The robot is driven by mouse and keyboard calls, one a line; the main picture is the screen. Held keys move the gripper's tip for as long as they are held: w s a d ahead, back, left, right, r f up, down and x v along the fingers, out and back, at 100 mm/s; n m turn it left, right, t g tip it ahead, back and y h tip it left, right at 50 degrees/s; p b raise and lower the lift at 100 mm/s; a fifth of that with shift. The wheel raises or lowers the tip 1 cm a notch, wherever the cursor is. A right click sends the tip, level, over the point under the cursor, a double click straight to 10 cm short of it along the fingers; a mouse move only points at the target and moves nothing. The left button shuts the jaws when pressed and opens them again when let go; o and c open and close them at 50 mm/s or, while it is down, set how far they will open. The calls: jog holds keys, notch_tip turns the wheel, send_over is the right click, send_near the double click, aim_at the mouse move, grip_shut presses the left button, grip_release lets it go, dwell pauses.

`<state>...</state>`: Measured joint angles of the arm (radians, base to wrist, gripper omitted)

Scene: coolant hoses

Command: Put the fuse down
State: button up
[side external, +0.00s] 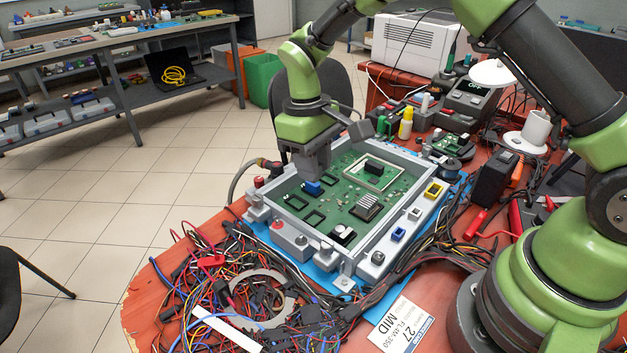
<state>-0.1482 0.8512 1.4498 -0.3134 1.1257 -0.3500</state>
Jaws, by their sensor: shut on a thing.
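My gripper (312,180) points down over the left part of a green circuit board (335,212) in a grey frame. It is shut on a small blue fuse (314,188). The fuse is low, close to the board; I cannot tell whether it touches it. The fingertips are small and partly hidden in this view.
A heatsink (367,206) and a black block (374,167) rise from the board. Tangled wires (250,290) cover the table in front.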

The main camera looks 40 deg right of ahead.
jog(key=shift+r, duration=0.1)
dwell(0.5)
jog(key=s+a+m, duration=0.1)
jog(key=s+a, duration=0.5)
jog(key=a, duration=0.6)
jog(key=m, duration=0.1)
send_over(286, 343)
jog(key=f, duration=1.1)
jog(key=shift+w, duration=0.2)
jog(key=shift+f, duration=0.2)
jog(key=shift+f, duration=0.15)
jog(key=o, duration=0.9)
